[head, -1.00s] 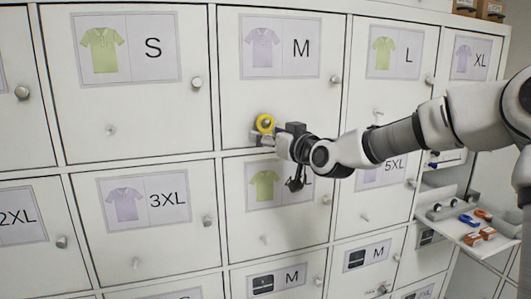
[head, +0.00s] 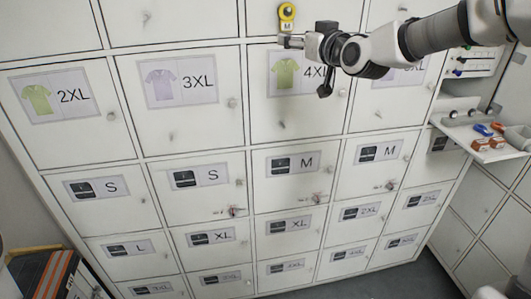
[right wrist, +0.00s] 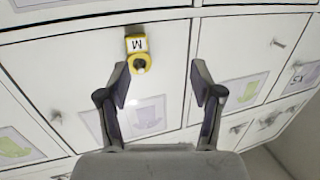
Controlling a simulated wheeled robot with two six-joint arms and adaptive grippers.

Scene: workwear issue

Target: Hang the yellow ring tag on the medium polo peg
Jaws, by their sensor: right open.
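The yellow ring tag (head: 287,17), with a white M label, hangs at the lower part of the medium polo door at the top of the head view. In the right wrist view the tag (right wrist: 137,45) has its ring around the peg (right wrist: 139,65), which pokes through it. My right gripper (head: 283,41) is just below the tag in the head view. In the right wrist view its fingers (right wrist: 161,80) are apart with nothing between them, and the tag is beyond their tips, apart from them. The polo label of that door is outside the head view. My left gripper is not in view.
The locker wall has several labelled doors with knobs and bare pegs, such as the 4XL polo door (head: 318,110) below. A white shelf (head: 487,152) at the right carries orange and blue items. Key-like tags hang on lower doors (head: 233,211).

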